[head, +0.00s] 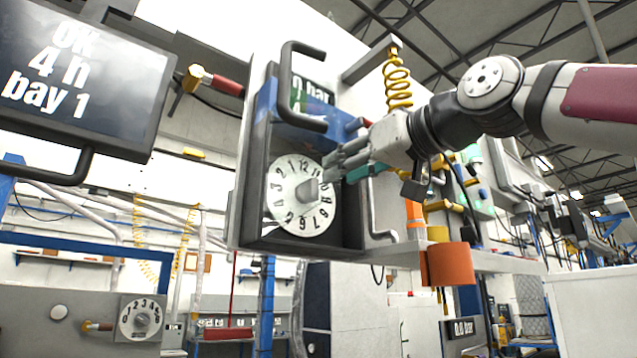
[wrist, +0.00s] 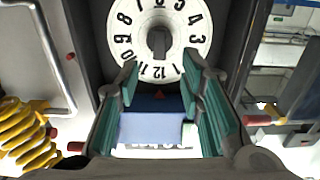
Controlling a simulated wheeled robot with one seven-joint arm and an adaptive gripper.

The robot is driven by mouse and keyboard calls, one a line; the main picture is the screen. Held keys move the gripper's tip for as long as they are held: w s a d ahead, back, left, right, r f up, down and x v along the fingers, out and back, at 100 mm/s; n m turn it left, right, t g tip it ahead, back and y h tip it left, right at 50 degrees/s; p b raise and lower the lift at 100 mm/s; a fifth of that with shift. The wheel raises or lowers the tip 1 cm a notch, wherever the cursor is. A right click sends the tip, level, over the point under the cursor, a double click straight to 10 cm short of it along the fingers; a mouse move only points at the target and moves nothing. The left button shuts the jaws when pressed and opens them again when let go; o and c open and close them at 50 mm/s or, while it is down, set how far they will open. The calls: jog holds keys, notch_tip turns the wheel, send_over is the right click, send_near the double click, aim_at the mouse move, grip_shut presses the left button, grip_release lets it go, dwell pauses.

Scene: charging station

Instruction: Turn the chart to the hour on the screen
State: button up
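The chart, a white round dial with hour numbers around its rim (head: 285,213), sits in a dark recessed box, with a grey knob (head: 307,191) at its centre. It also shows in the wrist view (wrist: 122,20), where 12 lies nearest a small red pointer mark (wrist: 160,97). The screen (head: 110,60) at upper left reads "OK 4 h bay 1". My gripper (head: 331,172) is just to the right of the dial in the head view. In the wrist view my gripper (wrist: 160,72) is open, its teal fingers apart with nothing between them, short of the knob.
A dark bar handle (head: 287,85) and a blue part (head: 268,105) stand above the dial. A yellow coiled cable (head: 397,80) hangs close to my wrist. An orange cylinder (head: 449,264) is at lower right. Another numbered dial (head: 141,317) is at lower left.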

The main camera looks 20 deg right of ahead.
jog(key=x, duration=0.7)
jog(key=shift+w+p, duration=0.3)
jog(key=shift+p, duration=0.1)
grip_shut()
